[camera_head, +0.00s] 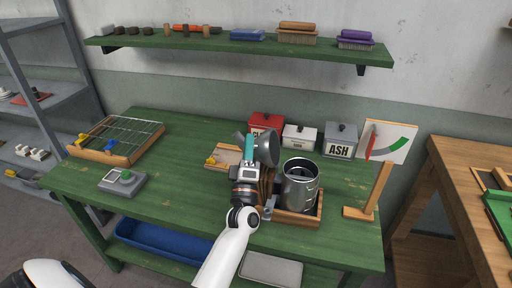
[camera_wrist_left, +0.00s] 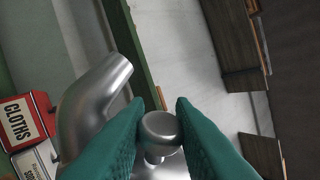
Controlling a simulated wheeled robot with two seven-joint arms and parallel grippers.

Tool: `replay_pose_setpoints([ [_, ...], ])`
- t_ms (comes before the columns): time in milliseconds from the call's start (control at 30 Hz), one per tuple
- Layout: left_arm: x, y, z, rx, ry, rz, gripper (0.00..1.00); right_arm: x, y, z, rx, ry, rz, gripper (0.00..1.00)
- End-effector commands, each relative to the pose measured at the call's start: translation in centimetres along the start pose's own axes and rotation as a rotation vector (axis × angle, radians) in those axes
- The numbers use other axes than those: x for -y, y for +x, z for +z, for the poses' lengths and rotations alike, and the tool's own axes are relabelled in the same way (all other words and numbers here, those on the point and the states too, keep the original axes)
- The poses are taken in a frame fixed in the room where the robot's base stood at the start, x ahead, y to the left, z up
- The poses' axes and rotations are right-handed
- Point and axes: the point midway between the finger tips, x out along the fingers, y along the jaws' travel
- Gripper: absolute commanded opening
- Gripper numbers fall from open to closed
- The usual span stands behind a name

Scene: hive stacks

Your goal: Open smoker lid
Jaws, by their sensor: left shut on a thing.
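The smoker is a shiny metal can (camera_head: 299,190) standing in a wooden tray (camera_head: 300,218) on the green table. Its top is open and its dark inside shows. The grey smoker lid (camera_head: 268,150) is tipped up steeply at the can's left side, with its bent spout pointing left. The spout (camera_wrist_left: 95,95) shows large in the left wrist view. My left gripper (camera_head: 250,142) is at the lid. Its teal fingers are shut on the lid's round knob (camera_wrist_left: 161,128). The hinge is hidden from me. My right gripper is not in view.
Behind stand a red box (camera_head: 266,121), a white box (camera_head: 299,135) and a grey ASH box (camera_head: 341,141). A gauge board (camera_head: 388,142) on a wooden stand is at right. A framed grid (camera_head: 117,138) and a small grey device (camera_head: 122,181) lie left, with clear tabletop between.

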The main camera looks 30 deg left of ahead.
Motion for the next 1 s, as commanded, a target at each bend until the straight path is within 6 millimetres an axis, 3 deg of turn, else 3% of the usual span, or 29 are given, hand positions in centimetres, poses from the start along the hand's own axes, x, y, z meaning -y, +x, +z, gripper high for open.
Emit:
replay_pose_setpoints([
  [467,-1.2,-0.4,0.6,0.049,-0.087,0.036,0.0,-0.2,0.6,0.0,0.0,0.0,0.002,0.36],
  [500,-1.1,-0.4,0.6,0.049,-0.086,0.036,0.24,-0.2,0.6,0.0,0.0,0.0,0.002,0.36],
  [533,-1.1,-0.4,0.6,0.049,-0.086,0.036,0.29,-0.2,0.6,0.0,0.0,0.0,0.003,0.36],
  [833,-1.1,-0.5,0.6,0.05,-0.087,0.034,0.3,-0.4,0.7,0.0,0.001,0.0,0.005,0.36],
  [1000,-1.3,-2.4,0.5,0.048,-0.087,0.035,0.3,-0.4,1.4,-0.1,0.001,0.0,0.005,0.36],
])
